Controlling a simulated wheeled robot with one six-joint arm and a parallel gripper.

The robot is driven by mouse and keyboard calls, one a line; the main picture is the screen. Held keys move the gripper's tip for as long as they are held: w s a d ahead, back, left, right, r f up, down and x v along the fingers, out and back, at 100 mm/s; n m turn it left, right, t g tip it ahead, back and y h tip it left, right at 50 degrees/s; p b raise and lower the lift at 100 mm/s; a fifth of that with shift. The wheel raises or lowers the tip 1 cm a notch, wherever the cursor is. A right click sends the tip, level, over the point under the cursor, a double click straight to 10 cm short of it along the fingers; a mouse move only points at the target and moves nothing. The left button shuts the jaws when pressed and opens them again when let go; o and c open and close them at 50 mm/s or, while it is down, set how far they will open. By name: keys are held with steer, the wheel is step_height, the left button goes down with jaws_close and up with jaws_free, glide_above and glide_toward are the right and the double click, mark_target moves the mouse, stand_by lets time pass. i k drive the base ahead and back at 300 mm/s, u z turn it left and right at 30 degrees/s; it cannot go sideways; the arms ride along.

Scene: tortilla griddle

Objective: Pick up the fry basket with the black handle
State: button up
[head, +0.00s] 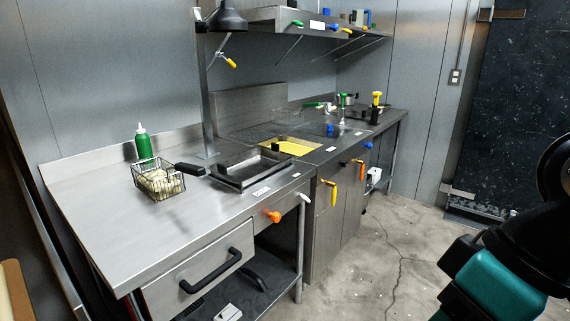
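The fry basket (157,183) is a small dark wire basket on the steel counter at the left, with pale food inside. Its black handle (190,169) points right, toward a shallow steel tray (250,170), and its end lies close to the tray's left edge. I cannot tell whether they touch. My gripper is not in view; only a black and teal part of my arm shows at the lower right, far from the basket.
A green squeeze bottle (144,146) stands behind the basket. A lamp (228,20) hangs from a post (206,90) behind the tray. The steel counter (110,240) is clear in front of the basket. A drawer handle (211,270) juts from its front. The floor (375,240) at right is open.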

mark_target(159, 184)
steer(key=u, duration=0.2)
steer(key=i, duration=1.8)
steer(key=z, duration=0.85)
steer(key=k, duration=0.8)
steer(key=u, duration=1.6)
steer(key=i, duration=0.15)
steer(key=u, duration=0.1)
